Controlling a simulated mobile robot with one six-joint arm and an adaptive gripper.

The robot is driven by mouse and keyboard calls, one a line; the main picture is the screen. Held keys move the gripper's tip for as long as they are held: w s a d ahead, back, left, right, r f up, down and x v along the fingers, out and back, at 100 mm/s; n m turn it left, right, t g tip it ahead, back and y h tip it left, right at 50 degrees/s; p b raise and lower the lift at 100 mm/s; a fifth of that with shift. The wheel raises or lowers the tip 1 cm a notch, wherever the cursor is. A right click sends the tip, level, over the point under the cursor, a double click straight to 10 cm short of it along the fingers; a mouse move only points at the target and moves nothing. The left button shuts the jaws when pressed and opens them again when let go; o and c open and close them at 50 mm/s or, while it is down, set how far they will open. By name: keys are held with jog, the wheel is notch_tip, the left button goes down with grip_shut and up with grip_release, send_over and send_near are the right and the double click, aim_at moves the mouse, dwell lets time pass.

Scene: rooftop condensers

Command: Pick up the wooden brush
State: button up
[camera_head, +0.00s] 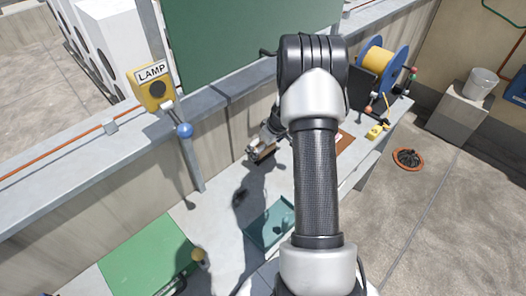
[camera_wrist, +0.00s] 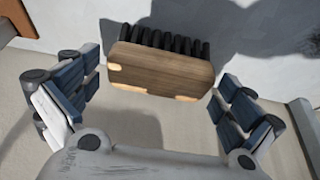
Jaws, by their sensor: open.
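The wooden brush (camera_wrist: 160,70) has a pale brown block with a row of black bristles along its far side. In the wrist view it lies between the two fingers of my gripper (camera_wrist: 155,74), near the fingertips. My gripper is open, with a finger spread to each side of the block and a visible gap on both sides. In the head view my gripper (camera_head: 264,147) is low over the grey worktop, left of my arm. The brush is too small there to tell apart clearly from the fingers.
A teal tray (camera_head: 257,238) and a green mat (camera_head: 145,258) lie nearer on the worktop. A post with a blue ball (camera_head: 184,131) and a yellow LAMP box (camera_head: 152,90) stand left. A yellow cable reel (camera_head: 378,60) stands at the right. My arm hides part of the worktop.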

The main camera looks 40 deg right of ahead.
jog(key=shift+w+f, duration=0.15)
jog(key=shift+f, duration=0.3)
jog(key=c, duration=0.9)
